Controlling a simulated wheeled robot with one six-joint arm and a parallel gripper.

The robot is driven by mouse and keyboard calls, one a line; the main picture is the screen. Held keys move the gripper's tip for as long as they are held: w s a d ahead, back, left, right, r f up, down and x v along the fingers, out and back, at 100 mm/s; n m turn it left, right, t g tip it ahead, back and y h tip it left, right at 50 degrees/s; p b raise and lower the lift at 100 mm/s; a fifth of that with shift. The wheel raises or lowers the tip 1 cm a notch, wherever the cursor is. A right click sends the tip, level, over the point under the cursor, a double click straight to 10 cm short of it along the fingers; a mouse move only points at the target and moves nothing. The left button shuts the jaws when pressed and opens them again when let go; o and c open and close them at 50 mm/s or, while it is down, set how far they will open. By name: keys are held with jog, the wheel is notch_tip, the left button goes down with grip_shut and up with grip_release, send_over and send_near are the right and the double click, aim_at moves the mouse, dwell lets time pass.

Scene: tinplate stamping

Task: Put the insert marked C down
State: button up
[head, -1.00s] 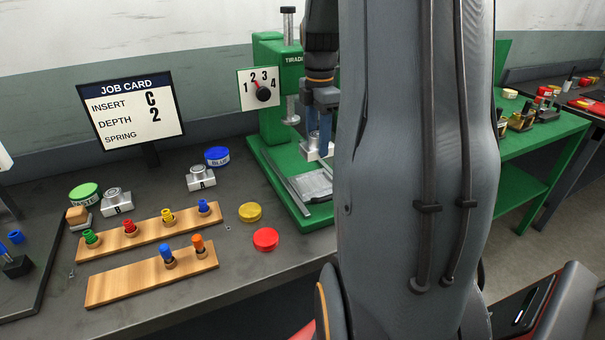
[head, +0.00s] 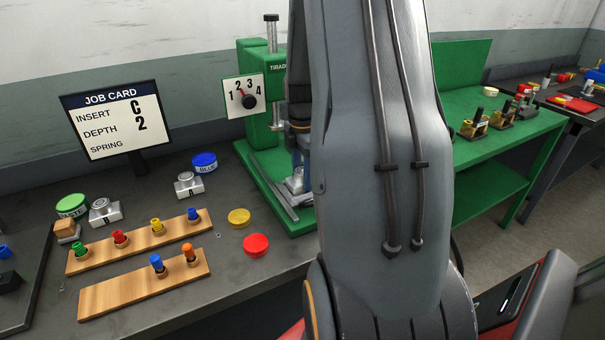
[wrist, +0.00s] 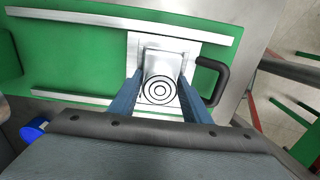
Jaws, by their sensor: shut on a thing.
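My gripper (wrist: 161,84) is shut on a silver metal insert (wrist: 160,62), with one blue finger on each side of it. A face with concentric rings shows in the wrist view; no letter C can be read on it. The insert is over a pale square plate (wrist: 134,48) with a black handle (wrist: 222,82), on the green press base. In the head view the insert (head: 295,183) shows low at the press, partly hidden by my arm. I cannot tell whether it touches the plate.
The green press (head: 253,85) has a dial (head: 246,97). Inserts A (head: 188,186) and B (head: 104,212) stand on the dark bench left of it. The job card (head: 112,120) reads C, depth 2. Wooden racks (head: 145,285) with coloured pegs and red (head: 256,245) and yellow discs lie in front.

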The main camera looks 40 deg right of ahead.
aim_at(302, 170)
jog(key=o, duration=1.5)
jog(key=shift+f, duration=0.1)
notch_tip(302, 170, up, 12)
jog(key=b, duration=0.3)
jog(key=s+a+f+m, duration=0.3)
jog(key=a+m, duration=0.2)
jog(key=a, duration=0.4)
jog(key=s+a+f+m, duration=0.3)
jog(key=a+f+m, duration=0.1)
jog(key=a, duration=0.6)
jog(key=s+a+f+m+t, duration=0.1)
jog(key=s+a+f+m, duration=0.2)
jog(key=a+m, duration=0.3)
jog(key=a, duration=0.3)
jog(key=shift+s+a+f, duration=0.15)
jog(key=shift+a, duration=0.05)
